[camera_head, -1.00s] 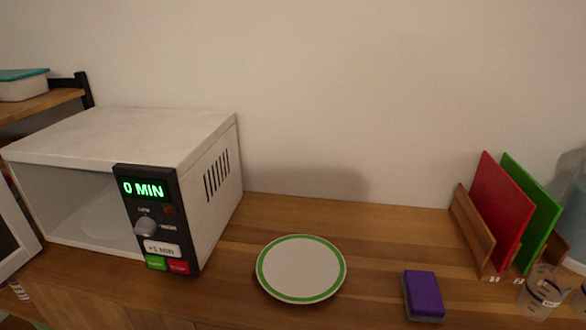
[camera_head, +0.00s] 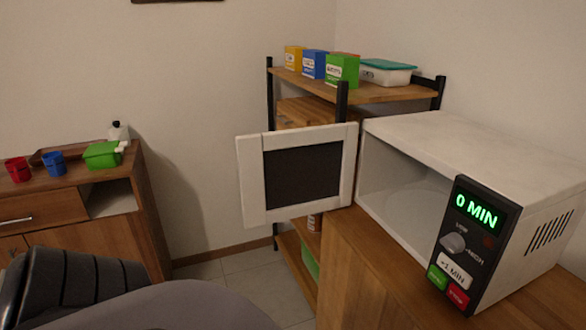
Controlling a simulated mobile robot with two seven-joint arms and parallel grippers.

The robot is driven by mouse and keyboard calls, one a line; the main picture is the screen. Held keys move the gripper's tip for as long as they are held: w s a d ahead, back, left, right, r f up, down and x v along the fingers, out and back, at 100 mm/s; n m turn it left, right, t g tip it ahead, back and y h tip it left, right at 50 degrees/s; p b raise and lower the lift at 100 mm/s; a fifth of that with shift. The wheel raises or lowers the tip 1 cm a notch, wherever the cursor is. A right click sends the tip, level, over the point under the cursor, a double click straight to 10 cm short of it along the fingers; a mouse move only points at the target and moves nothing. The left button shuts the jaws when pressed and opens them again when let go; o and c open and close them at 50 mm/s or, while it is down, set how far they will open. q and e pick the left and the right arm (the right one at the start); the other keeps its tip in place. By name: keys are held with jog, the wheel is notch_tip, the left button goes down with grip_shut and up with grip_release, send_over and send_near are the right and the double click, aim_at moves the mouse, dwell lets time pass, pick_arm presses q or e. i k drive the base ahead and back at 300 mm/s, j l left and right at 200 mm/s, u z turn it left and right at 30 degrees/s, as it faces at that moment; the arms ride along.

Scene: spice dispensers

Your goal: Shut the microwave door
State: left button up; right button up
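The white microwave (camera_head: 470,145) stands on the wooden counter at the right, with its cavity open and empty as far as I can see. Its control panel (camera_head: 465,245) reads "0 MIN". The microwave door (camera_head: 300,172), a white frame around a dark window, stands wide open, swung out to the left from its hinge on the cavity's left edge. A dark ribbed part of mine shows at the lower left, well apart from the door. Neither of my grippers is in view.
A wooden shelf (camera_head: 385,92) behind the door holds several colored boxes and a teal-lidded container (camera_head: 388,72). A cabinet (camera_head: 70,215) with cups and a green box stands at the left. Tiled floor (camera_head: 240,275) lies free between cabinet and counter.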

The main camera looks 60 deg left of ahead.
aim_at(287, 175)
jog(key=k+j, duration=0.1)
jog(key=j, duration=0.25)
jog(key=k+j+z, duration=0.1)
jog(key=j, duration=0.3)
jog(key=j+z, duration=0.15)
jog(key=j, duration=0.35)
jog(key=k+j+z, duration=0.1)
jog(key=j, duration=0.4)
jog(key=k+j+z, duration=0.15)
jog(key=j, duration=0.35)
jog(key=j+z, duration=0.2)
jog(key=j, duration=0.55)
jog(key=i+j+z, duration=0.1)
jog(key=j, duration=0.6)
jog(key=i+j+z, duration=0.15)
jog(key=j, duration=0.6)
